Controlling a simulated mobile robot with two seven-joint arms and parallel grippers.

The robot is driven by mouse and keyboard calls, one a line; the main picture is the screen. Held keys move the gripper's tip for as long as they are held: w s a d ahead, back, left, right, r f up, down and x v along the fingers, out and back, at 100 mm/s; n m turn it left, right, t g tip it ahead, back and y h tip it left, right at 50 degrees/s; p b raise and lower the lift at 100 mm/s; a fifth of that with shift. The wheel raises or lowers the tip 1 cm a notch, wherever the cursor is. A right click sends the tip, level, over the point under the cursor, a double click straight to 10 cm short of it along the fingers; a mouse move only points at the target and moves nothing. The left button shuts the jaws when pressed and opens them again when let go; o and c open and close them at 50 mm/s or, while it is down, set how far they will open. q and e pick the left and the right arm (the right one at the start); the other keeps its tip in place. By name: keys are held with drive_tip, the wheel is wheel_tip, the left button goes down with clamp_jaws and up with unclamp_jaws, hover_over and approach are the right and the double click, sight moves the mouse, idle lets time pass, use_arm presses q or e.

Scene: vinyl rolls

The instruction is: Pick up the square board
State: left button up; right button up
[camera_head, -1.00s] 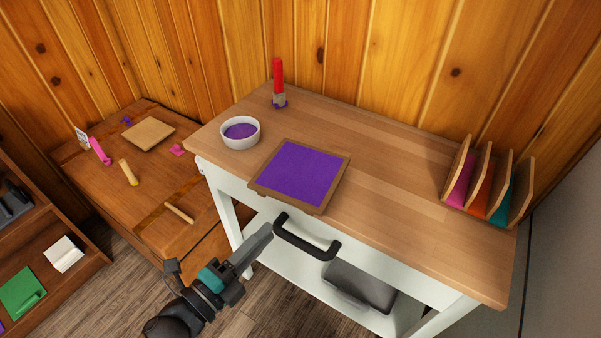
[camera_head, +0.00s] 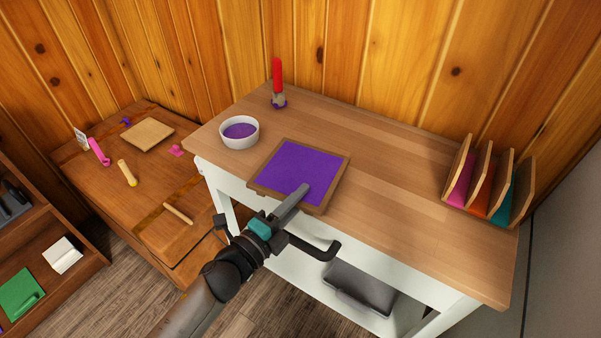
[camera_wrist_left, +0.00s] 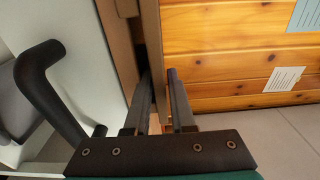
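The square board (camera_head: 268,162) has a purple face and a brown wooden rim. It lies flat on the white table, its near edge at the tabletop's front edge. My left gripper (camera_head: 302,190) is at the board's near edge, with one finger above the purple face; the other finger is hidden in the head view. In the left wrist view, the fingers (camera_wrist_left: 160,92) are apart, one on each side of the board's brown edge (camera_wrist_left: 152,40), with a gap showing between them. My right gripper is not in view.
A white bowl (camera_head: 254,138) and a red-handled tool (camera_head: 278,75) stand behind the board. A rack of colored panels (camera_head: 470,208) stands at the right. The tabletop between is clear.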

use_arm(q)
drive_tip(key=shift+w+d, duration=0.1)
drive_tip(key=shift+w, duration=0.05)
clamp_jaws()
idle(1.4)
